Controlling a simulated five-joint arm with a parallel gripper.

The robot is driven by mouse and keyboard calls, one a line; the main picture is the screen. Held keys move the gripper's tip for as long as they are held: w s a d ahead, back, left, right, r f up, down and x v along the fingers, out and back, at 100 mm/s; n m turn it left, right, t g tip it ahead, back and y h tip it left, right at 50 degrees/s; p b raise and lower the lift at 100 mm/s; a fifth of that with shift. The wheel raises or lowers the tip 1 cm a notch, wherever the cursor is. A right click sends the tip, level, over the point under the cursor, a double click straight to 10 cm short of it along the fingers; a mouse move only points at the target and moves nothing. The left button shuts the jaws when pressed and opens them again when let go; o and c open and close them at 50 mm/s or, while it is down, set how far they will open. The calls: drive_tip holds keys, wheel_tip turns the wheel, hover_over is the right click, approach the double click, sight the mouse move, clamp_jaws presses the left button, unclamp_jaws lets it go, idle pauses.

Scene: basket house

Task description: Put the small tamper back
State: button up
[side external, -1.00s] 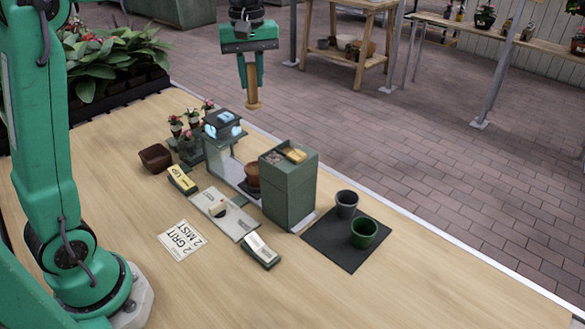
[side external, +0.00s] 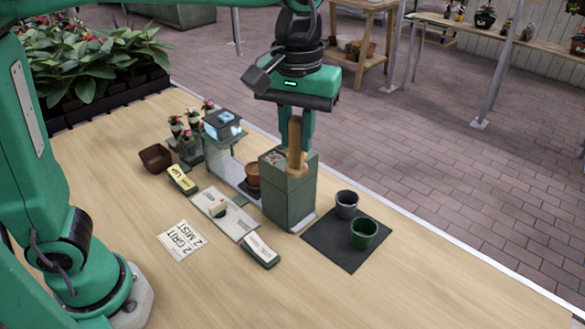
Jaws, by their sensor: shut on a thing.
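The small tamper (side external: 295,150) is a light wooden stick with a wider round foot, held upright. My gripper (side external: 296,125) is shut on its upper part, with the green fingers on either side of it. The tamper's foot shows in front of the upper part of the grey-green box (side external: 288,203), near its right side. I cannot tell whether it touches the box or hangs just over it. Part of the box's open top shows light grey contents left of the tamper.
A dark mat (side external: 330,252) with a grey pot (side external: 346,204) and a green pot (side external: 363,233) lies right of the box. A terracotta pot (side external: 252,174) and a small screen unit (side external: 222,124) stand left.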

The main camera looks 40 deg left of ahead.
drive_tip(key=s+d+m, duration=0.4)
drive_tip(key=s+d, duration=0.4)
drive_tip(key=s, duration=0.3)
wheel_tip(320, 180, down, 15)
drive_tip(key=shift+w+a+f, duration=0.85)
drive_tip(key=shift+w+f, duration=0.9)
drive_tip(key=shift+w+a+f, duration=0.8)
drive_tip(key=shift+w+f, duration=1)
drive_tip(key=shift+w+a+f, duration=0.85)
drive_tip(key=shift+w+f, duration=0.9)
drive_tip(key=shift+f, duration=0.1)
drive_tip(key=o, duration=0.9)
